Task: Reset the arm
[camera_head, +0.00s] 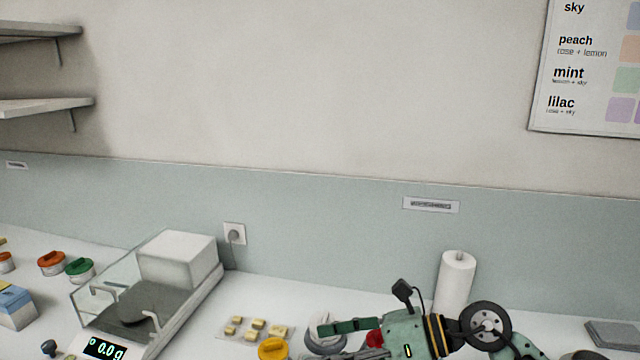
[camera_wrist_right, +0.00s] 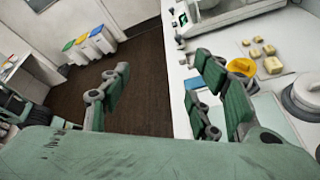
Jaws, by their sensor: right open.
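My right arm (camera_head: 425,335) comes in at the bottom right of the head view, reaching left over the counter. Its right gripper (camera_head: 340,340) is seen from the side, partly cut off by the lower edge. In the wrist view the right gripper (camera_wrist_right: 162,68) has its two green fingers wide apart, with nothing between them. Brown floor shows through the gap. The right finger overlaps the counter edge in that picture. My left gripper is not in view.
A scale (camera_head: 150,325) reading 0.0 g stands on the counter. Small yellowish blocks (camera_head: 257,324), a yellow-lidded jar (camera_head: 272,349) and a paper roll (camera_head: 457,283) are near my right gripper. Colour-lidded bins (camera_wrist_right: 103,38) stand across the floor.

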